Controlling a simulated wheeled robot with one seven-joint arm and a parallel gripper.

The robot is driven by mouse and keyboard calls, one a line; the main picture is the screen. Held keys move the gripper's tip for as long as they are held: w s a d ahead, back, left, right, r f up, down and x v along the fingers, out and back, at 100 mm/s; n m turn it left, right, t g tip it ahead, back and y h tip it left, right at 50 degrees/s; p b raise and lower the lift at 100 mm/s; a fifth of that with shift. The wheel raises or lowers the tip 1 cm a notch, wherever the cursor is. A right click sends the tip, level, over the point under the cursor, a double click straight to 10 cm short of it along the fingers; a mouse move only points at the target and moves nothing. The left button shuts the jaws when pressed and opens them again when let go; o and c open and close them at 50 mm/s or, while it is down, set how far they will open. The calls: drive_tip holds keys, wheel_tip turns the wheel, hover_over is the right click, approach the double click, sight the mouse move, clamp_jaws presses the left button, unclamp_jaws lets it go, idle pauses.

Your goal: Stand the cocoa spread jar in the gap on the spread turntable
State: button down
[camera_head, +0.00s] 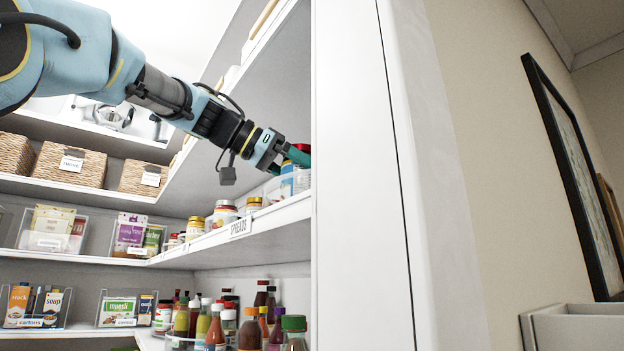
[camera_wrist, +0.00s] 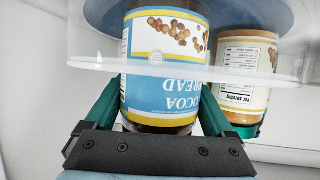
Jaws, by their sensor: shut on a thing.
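The cocoa spread jar (camera_wrist: 160,85) has a blue and white label with nuts on it and shows upside down in the wrist view. My gripper (camera_wrist: 160,112) is shut on it, one green finger on each side. The spread turntable (camera_wrist: 92,60) has a clear rim and a grey-blue floor. The jar's far end is behind the clear rim, inside the turntable; I cannot tell if it touches the floor. In the head view my gripper (camera_head: 298,156) is at the right end of the spreads shelf, and the jar there is hard to tell from its neighbours.
A second jar (camera_wrist: 245,75) with a serving label stands close to the right on the turntable. In the head view, several jars (camera_head: 225,212) line the shelf left of my gripper. A white panel (camera_head: 360,180) borders the shelf's right. Bottles (camera_head: 250,325) stand below.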

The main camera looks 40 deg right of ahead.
sight(283, 161)
unclamp_jaws()
drive_tip(key=shift+r, duration=0.1)
drive_tip(key=b+v, duration=0.2)
drive_tip(key=v, duration=1)
drive_tip(key=shift+b, duration=0.35)
drive_tip(key=shift+a, duration=0.1)
